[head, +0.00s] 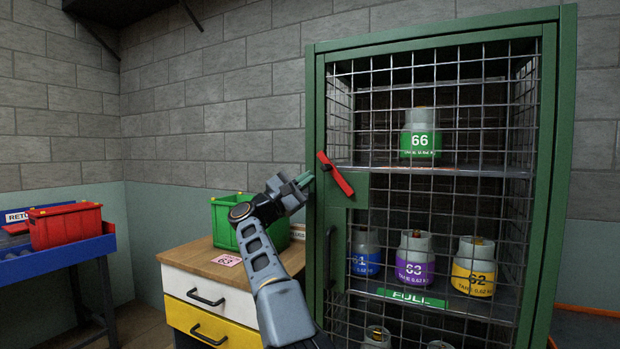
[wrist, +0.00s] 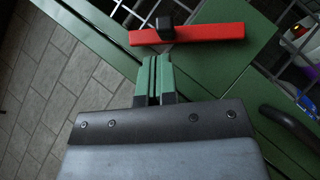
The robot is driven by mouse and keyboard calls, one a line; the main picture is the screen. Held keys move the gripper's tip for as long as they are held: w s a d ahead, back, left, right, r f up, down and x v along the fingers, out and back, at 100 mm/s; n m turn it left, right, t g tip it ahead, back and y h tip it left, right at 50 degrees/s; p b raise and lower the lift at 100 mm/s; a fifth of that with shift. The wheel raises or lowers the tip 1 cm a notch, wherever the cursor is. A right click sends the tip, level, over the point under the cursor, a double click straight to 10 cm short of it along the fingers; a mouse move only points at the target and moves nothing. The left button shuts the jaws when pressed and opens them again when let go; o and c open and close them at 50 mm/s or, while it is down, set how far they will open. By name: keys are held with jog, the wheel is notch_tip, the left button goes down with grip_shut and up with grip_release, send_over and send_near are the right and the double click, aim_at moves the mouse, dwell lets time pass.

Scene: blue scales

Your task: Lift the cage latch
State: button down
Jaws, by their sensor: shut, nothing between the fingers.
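The red cage latch (head: 336,174) is a bar on the left side of the green cage door, tilted down to the right in the head view. In the wrist view the red latch (wrist: 190,34) lies across the top, with a dark pivot block on it. My gripper (head: 306,180) is just left of the latch, its green fingertips together and empty. In the wrist view the gripper's fingertips (wrist: 157,62) point at the latch from just below the bar. I cannot tell whether they touch it. The cage (head: 565,150) is closed.
A dark door handle (head: 329,260) is below the latch. A green crate (head: 222,222) stands on a drawer cabinet (head: 190,268). A red crate (head: 65,227) is far left.

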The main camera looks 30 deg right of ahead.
jog(key=w+b+v, duration=0.1)
jog(key=b+v, duration=0.1)
jog(key=v, duration=0.9)
jog(key=shift+w+f, duration=0.2)
jog(key=shift+w, duration=0.1)
